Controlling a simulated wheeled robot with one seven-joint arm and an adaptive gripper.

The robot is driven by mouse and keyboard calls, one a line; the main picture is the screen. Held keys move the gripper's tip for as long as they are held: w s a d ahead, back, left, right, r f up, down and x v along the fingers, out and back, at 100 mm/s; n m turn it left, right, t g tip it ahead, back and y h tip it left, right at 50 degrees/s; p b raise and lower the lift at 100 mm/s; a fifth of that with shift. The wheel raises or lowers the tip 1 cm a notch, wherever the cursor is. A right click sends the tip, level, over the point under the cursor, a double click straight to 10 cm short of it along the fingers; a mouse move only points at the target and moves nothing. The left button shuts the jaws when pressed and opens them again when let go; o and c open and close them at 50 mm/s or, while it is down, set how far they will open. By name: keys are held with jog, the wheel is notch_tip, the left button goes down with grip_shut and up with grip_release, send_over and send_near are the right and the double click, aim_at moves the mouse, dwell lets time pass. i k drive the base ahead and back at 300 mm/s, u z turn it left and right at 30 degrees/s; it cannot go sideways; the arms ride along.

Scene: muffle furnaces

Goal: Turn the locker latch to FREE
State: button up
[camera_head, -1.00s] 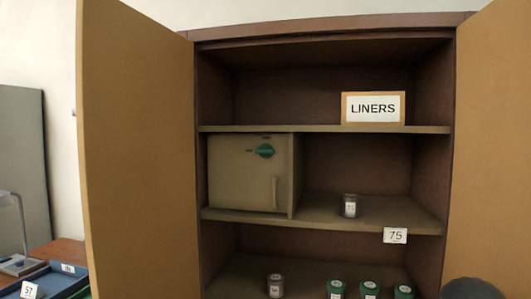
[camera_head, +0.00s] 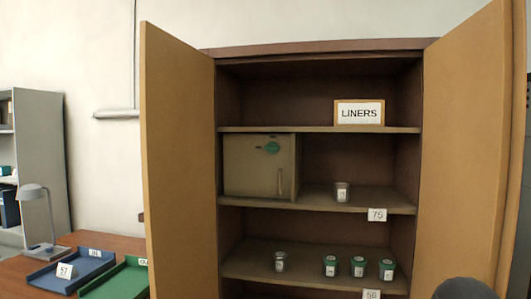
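The locker (camera_head: 248,178) is a beige box with a shut door, standing on the left of the middle shelf inside an open cabinet. Its latch (camera_head: 272,147) is a green knob high on the door, lying about level. Small dark marks sit to its left and above it, too small to read. A vertical handle (camera_head: 280,182) is at the lower right of the locker door. My gripper is not in view. A dark rounded shape at the lower right edge may be part of my arm.
Both cabinet doors, left (camera_head: 180,165) and right (camera_head: 465,150), stand wide open. A jar (camera_head: 342,193) stands right of the locker, and several jars are on the shelf below. At left is a desk with a lamp (camera_head: 38,220), blue tray (camera_head: 68,272) and green tray (camera_head: 118,281).

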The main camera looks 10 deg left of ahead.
aim_at(272, 147)
jog(key=z, duration=0.1)
jog(key=k, duration=0.4)
jog(key=u, duration=0.9)
jog(key=i, duration=1.9)
jog(key=z, duration=0.8)
